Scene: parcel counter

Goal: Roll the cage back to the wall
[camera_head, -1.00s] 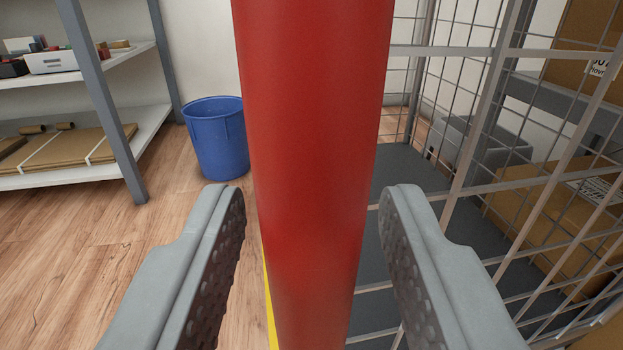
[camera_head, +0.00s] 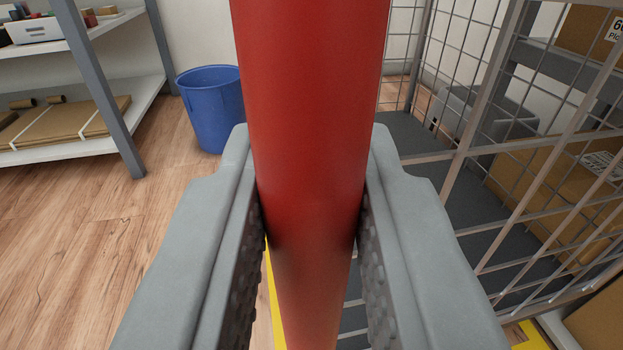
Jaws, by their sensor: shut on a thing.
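A thick red upright bar (camera_head: 312,100) fills the middle of the view, close to the camera. My gripper (camera_head: 312,195) is shut on it, with one grey finger pressed against each side. The grey wire-mesh cage (camera_head: 487,95) stands right behind and to the right of the bar. Its dark base (camera_head: 490,222) shows through the mesh. Cardboard boxes (camera_head: 545,190) and a grey crate show inside or behind the mesh; I cannot tell which. Where the bar joins the cage is hidden.
A blue bin (camera_head: 212,112) stands on the wood floor (camera_head: 75,235) at left, near the pale wall. A shelf unit (camera_head: 97,85) with flat cardboard and small items is at far left. Yellow floor marking (camera_head: 273,295) runs beside the bar. Floor at left is clear.

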